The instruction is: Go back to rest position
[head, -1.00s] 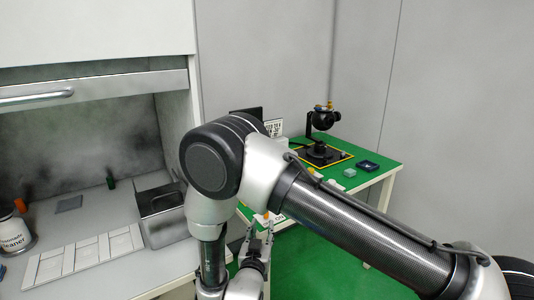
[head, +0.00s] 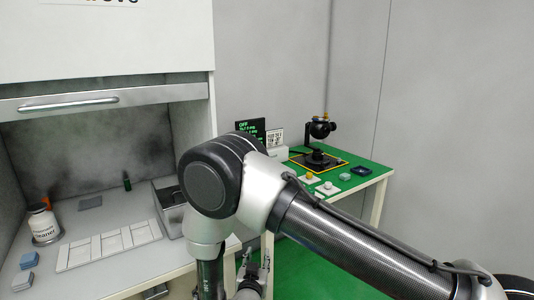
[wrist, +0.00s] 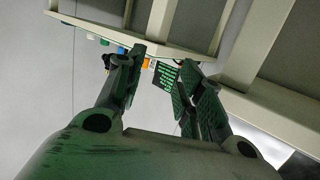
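My gripper (head: 256,268) hangs low in the head view, beside the front edge of the fume hood bench and over the green floor, partly cut off by the frame's lower edge. In the wrist view my gripper (wrist: 163,60) has its two fingers spread apart, with nothing held between them. My arm is bent at the elbow across the middle of the head view and hides part of the bench and the green table.
The hood (head: 110,105) has its sash raised. On its bench stand a white bottle (head: 44,224), a white panelled tray (head: 108,244) and a metal box (head: 168,207). The green table (head: 345,182) at right bears a black gimbal camera (head: 319,130). Green floor shows between them.

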